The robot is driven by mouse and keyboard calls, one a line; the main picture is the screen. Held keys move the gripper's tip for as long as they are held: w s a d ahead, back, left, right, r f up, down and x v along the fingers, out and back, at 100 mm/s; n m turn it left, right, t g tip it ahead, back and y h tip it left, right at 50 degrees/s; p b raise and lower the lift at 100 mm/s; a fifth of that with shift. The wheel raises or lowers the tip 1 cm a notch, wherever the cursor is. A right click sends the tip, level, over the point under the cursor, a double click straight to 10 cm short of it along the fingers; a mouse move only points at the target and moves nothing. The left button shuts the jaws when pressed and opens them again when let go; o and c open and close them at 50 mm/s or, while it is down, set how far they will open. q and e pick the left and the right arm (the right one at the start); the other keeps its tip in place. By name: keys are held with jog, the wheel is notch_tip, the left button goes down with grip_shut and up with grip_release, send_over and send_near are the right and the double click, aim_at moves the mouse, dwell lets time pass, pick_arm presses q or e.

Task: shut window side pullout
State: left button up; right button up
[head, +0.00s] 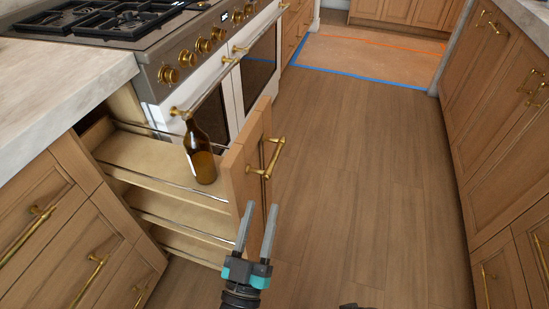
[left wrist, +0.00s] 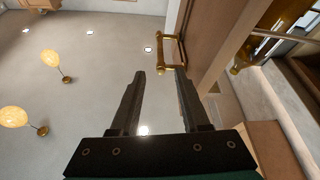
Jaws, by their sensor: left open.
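The pullout (head: 150,160) stands open beside the stove. It is a narrow wooden unit with several shelves and thin metal rails, and its front panel (head: 243,172) faces right into the aisle. A brass handle (head: 273,158) is on that panel; the handle also shows in the left wrist view (left wrist: 170,54), ahead of the fingertips. A brown bottle (head: 199,152) with a pale label stands on the top shelf near the front panel. My left gripper (head: 260,207) is open and empty, just below the handle and apart from it. My right gripper is not identifiable.
The stove (head: 205,50) with brass knobs is behind the pullout. A pale countertop (head: 60,85) and drawers (head: 70,230) are at left. Wooden cabinets (head: 500,110) line the right side. The wooden floor (head: 350,160) between is clear, with blue tape (head: 360,77) farther back.

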aim_at(272, 167)
pick_arm(q)
jog(key=b+x, duration=0.1)
jog(key=x, duration=0.9)
jog(key=shift+w+b, duration=0.25)
jog(key=shift+b, duration=0.15)
jog(key=shift+x, duration=0.8)
jog(key=shift+d, duration=0.1)
pick_arm(e)
jog(key=shift+t, duration=0.4)
jog(key=w+r, duration=0.1)
jog(key=r, duration=0.1)
jog(key=w+r, duration=0.1)
jog(key=r, duration=0.1)
jog(key=shift+w+a, duration=0.15)
jog(key=shift+w, duration=0.05)
pick_arm(q)
jog(key=shift+s, duration=0.1)
grip_shut()
